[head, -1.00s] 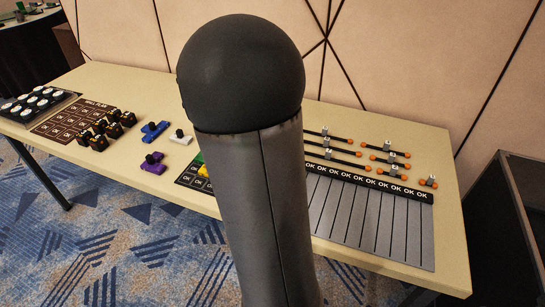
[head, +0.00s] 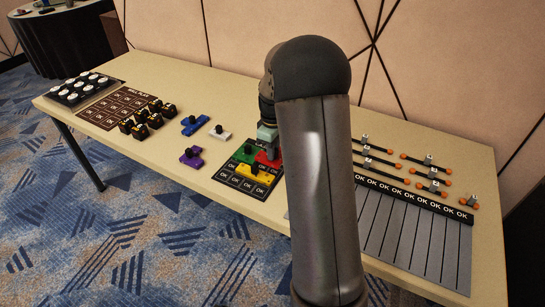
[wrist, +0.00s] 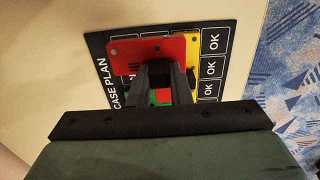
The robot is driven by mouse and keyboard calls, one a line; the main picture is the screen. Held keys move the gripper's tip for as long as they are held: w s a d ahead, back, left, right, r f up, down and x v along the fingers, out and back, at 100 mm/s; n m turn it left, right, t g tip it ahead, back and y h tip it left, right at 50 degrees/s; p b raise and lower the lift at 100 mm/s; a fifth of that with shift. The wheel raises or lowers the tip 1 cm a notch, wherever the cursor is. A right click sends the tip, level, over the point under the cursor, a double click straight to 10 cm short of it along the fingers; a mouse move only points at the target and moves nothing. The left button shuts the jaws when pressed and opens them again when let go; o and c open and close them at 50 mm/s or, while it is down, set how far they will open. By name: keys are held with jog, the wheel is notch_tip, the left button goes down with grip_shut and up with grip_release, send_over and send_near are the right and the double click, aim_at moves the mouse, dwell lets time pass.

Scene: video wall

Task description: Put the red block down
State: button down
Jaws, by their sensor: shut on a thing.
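The red block (head: 271,158) is at the right side of the dark case plan mat (head: 222,176), beside the green block (head: 243,155) and behind the yellow block (head: 254,178). My gripper (wrist: 160,72) is shut on the red block, which also shows in the wrist view (wrist: 145,48) as a flat red plate beyond the fingers. There it overlaps part of the yellow block (wrist: 191,48), and some green shows between the fingers. In the head view my arm hides the red block's right side. I cannot tell whether the red block touches the mat.
Several small black items (head: 148,120) stand farther left. A grey slotted panel (head: 420,240) and orange-ended rods (head: 425,172) lie to the right. Bare tabletop (head: 215,105) shows behind.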

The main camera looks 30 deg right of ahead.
jog(key=w+f, duration=0.2)
jog(key=shift+d+f, duration=0.3)
jog(key=shift+f, duration=1.45)
jog(key=shift+f, duration=0.1)
jog(key=shift+f, duration=0.15)
jog(key=c, duration=1.3)
grip_release()
jog(key=shift+c, duration=0.2)
